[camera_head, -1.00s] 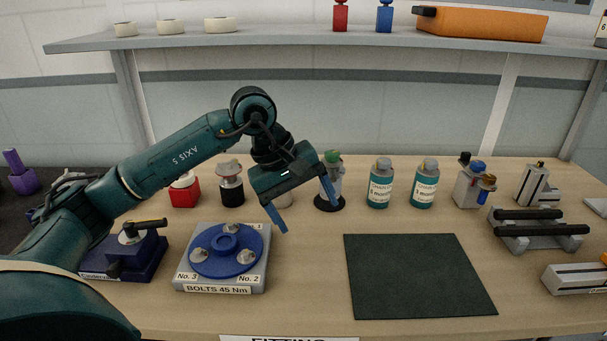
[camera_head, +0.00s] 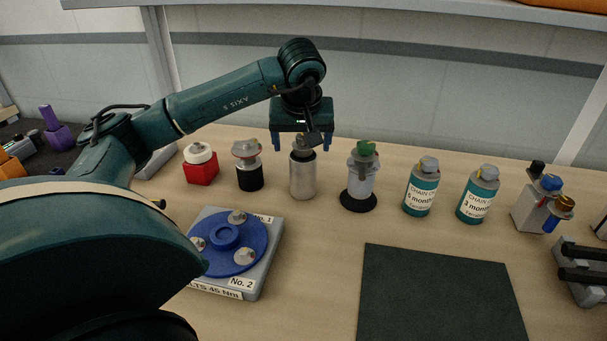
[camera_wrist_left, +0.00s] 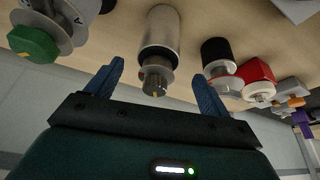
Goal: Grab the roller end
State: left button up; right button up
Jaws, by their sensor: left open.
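A silver cylinder (camera_head: 303,178) with a narrower dark top stands upright on the bench, between a black-based part and a green-topped part. It looks like the roller end, though no label shows. My left gripper (camera_head: 302,146) is open at the height of its top. In the left wrist view, the open fingers (camera_wrist_left: 157,72) point toward the cylinder (camera_wrist_left: 162,35), one on each side of its narrow end, with gaps to both. No contact shows. My right gripper is in neither view.
A black-based part (camera_head: 249,178) and a red-based part (camera_head: 201,172) stand left of the cylinder. A green-topped part (camera_head: 361,182) and teal bottles (camera_head: 421,190) stand right. A bolt plate (camera_head: 262,271) lies in front. The dark mat (camera_head: 440,300) is bare.

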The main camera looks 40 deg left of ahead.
aim_at(303, 174)
pick_arm(q)
jog(key=shift+w+x, duration=0.2)
jog(key=shift+x, duration=1.15)
jog(key=shift+w+x, duration=0.15)
jog(key=shift+x, duration=1.2)
jog(key=shift+r, duration=0.1)
jog(key=shift+c, duration=0.3)
grip_shut()
jog(key=shift+a+r, duration=0.1)
jog(key=shift+r, duration=0.05)
